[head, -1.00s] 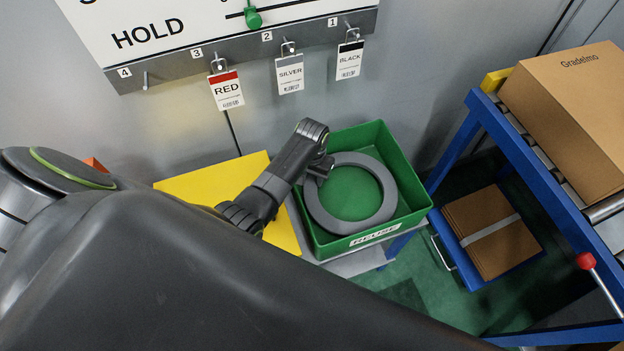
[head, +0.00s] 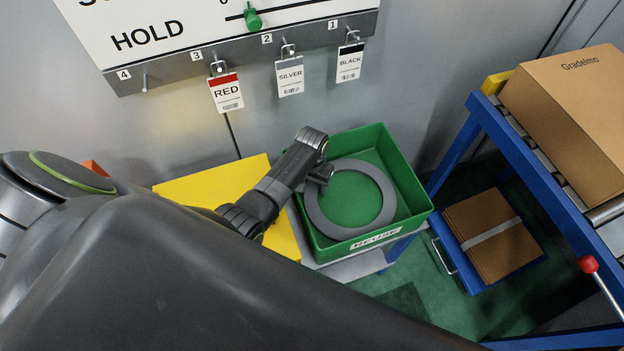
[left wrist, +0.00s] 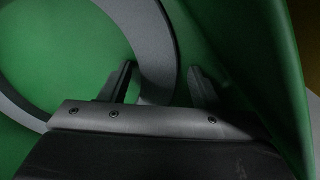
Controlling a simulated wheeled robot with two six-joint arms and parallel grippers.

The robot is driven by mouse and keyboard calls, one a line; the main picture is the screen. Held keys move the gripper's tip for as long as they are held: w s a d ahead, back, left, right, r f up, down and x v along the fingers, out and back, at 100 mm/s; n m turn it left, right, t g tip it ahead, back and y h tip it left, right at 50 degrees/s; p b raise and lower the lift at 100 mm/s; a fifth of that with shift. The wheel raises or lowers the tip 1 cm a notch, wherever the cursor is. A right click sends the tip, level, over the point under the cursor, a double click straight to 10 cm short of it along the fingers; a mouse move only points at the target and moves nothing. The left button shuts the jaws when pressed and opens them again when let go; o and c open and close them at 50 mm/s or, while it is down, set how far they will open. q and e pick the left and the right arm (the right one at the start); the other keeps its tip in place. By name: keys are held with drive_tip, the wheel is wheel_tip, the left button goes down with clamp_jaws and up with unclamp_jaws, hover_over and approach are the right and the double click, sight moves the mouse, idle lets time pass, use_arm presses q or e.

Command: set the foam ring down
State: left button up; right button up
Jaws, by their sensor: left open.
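The grey foam ring (head: 389,201) lies flat inside the green bin labelled REUSE (head: 408,178). Its band also shows in the left wrist view (left wrist: 155,45). My left gripper (head: 321,176) reaches down into the bin at the ring's upper left side. In the left wrist view my left gripper (left wrist: 160,72) is open, with one finger on each side of the ring's band. Whether a finger touches the band I cannot tell. My right gripper is not in view.
A yellow surface (head: 205,186) adjoins the bin on the left. Bin walls stand close around the gripper. Hanging tags RED (head: 226,94), SILVER (head: 290,77) and BLACK (head: 349,63) are on the rail behind. A blue roller stand (head: 520,150) with a carton (head: 575,110) is at right.

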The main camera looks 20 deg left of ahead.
use_arm(q)
wheel_tip(320, 180, up, 12)
drive_tip(key=p, duration=0.1)
drive_tip(key=shift+p, duration=0.4)
drive_tip(key=shift+r, duration=0.1)
idle(0.4)
